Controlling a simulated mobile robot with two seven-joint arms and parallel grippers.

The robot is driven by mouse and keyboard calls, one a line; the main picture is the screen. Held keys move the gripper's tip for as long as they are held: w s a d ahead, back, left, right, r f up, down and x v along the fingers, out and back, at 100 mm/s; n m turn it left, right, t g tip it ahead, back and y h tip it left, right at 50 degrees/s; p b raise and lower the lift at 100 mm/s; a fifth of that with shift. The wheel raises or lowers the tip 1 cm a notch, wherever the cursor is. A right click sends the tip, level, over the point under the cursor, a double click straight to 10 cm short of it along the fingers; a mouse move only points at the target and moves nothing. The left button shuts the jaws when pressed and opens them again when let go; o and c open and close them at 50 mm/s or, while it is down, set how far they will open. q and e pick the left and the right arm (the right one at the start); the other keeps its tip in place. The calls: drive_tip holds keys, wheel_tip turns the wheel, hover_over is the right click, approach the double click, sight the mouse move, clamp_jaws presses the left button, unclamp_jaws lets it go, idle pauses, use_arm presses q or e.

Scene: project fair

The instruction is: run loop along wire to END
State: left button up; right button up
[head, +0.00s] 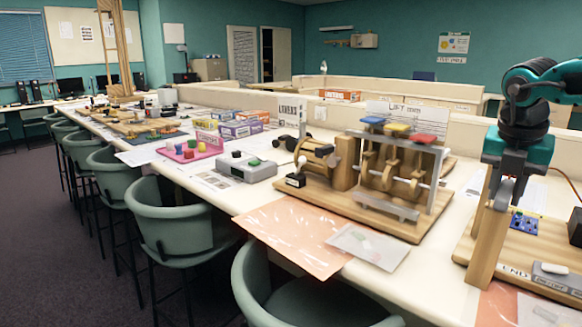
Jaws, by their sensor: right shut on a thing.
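My right gripper (508,182) comes in at the right edge, pointing down over the wire-game board. It is shut; what it holds, presumably the loop's handle, is mostly hidden by the gripper itself. A wooden post (485,245) rises from the wooden board (540,262) just below and left of the gripper. A label reading END (514,271) is on the board's front edge near the post's foot. I cannot make out the loop's ring or the bent wire, nor whether they touch. My left gripper is not in view.
A blue circuit piece (524,223) and a dark box (575,228) sit on the board. A LIFT cam machine on a wooden base (350,205) stands to the left. A clear plastic bag (367,245) and an orange sheet (296,236) lie in front of it. Green chairs (180,225) line the table.

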idle(0.3)
drive_tip(key=o, duration=0.8)
drive_tip(key=shift+o, duration=0.6)
drive_tip(key=shift+o, duration=0.2)
drive_tip(key=shift+r+p, duration=2.65)
drive_tip(key=shift+r, duration=1.4)
drive_tip(key=shift+f, duration=0.1)
